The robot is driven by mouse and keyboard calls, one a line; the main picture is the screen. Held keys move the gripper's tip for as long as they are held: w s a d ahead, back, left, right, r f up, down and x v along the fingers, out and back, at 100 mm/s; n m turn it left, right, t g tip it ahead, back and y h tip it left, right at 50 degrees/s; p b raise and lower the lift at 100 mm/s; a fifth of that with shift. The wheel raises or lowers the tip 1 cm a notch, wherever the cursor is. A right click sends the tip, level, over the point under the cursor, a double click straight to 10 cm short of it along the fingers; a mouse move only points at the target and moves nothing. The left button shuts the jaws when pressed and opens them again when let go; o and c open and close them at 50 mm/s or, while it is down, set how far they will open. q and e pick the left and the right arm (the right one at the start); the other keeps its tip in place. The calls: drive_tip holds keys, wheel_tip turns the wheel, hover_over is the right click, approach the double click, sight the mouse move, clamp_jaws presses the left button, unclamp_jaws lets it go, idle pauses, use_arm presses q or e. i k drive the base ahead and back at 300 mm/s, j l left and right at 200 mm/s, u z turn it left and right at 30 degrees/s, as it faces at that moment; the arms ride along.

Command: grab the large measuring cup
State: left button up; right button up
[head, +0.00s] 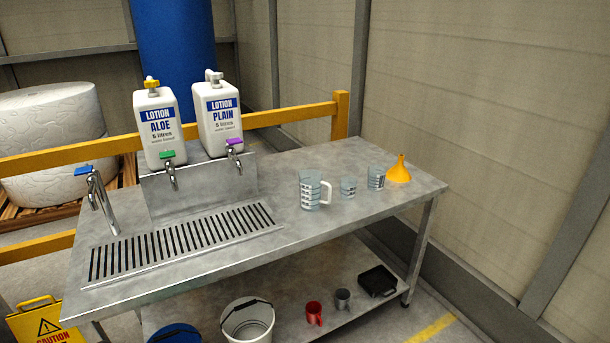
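The large measuring cup (310,190) stands upright on the metal table (290,236), right of the drain grate. It is clear with dark markings, and its white handle points to the right. Two smaller clear measuring cups without visible handles stand to its right: one close by (348,187) and one a little farther back (376,178). Neither of my grippers shows in the head view.
A yellow funnel (398,170) stands at the table's right end. Two lotion jugs (158,130) (218,112) with taps sit on a raised stand at the back left. A faucet (100,200) rises at left. The lower shelf holds buckets, mugs and a black tray (377,281).

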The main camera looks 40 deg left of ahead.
sight(376, 178)
drive_tip(key=u, duration=0.8)
drive_tip(key=i, duration=0.05)
